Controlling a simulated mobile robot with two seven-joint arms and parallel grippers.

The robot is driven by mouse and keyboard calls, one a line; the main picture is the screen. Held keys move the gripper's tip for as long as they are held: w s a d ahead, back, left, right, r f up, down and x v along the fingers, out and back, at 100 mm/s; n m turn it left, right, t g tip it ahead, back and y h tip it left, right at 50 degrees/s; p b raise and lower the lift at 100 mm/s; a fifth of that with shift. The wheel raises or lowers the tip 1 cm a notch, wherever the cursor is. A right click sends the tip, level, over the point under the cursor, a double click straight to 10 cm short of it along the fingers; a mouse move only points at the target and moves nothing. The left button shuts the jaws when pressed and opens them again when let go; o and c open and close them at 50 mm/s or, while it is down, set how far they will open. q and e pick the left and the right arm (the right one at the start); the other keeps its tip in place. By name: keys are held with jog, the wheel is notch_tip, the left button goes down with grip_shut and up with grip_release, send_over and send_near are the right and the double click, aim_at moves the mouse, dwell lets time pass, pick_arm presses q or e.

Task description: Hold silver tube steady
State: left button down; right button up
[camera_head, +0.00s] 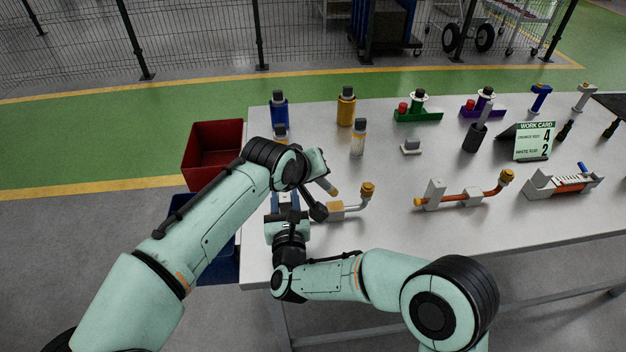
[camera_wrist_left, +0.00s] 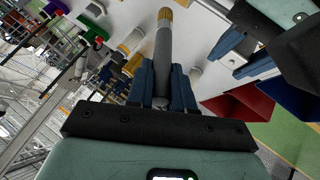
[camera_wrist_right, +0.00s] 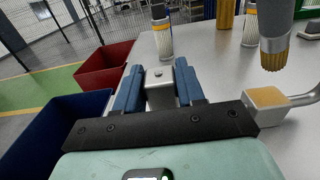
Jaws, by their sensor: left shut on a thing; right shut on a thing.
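The silver tube (camera_head: 353,206) lies low on the table and bends up to a gold nut (camera_head: 367,188). A tan-topped block (camera_head: 336,207) is at its left part; tube (camera_wrist_right: 302,98) and block (camera_wrist_right: 267,97) also show in the right wrist view. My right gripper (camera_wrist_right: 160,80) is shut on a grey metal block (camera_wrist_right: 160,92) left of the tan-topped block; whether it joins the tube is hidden. My left gripper (camera_wrist_left: 162,80) is shut on a grey cylindrical tool (camera_wrist_left: 163,50) with a gold ribbed tip. This tool (camera_wrist_right: 273,38) hangs above the tan-topped block, apparently apart from it.
A red bin (camera_head: 213,150) and a blue bin (camera_head: 190,212) stand at the table's left edge. Bottles, including a yellow one (camera_head: 346,106), stand behind my grippers. A copper tube fixture (camera_head: 465,194) is to the right, and a work card (camera_head: 534,141) stands behind it.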

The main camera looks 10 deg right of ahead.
pick_arm(q)
jog(key=shift+r, duration=2.75)
pick_arm(e)
jog(key=o, duration=1)
jog(key=s, duration=1.2)
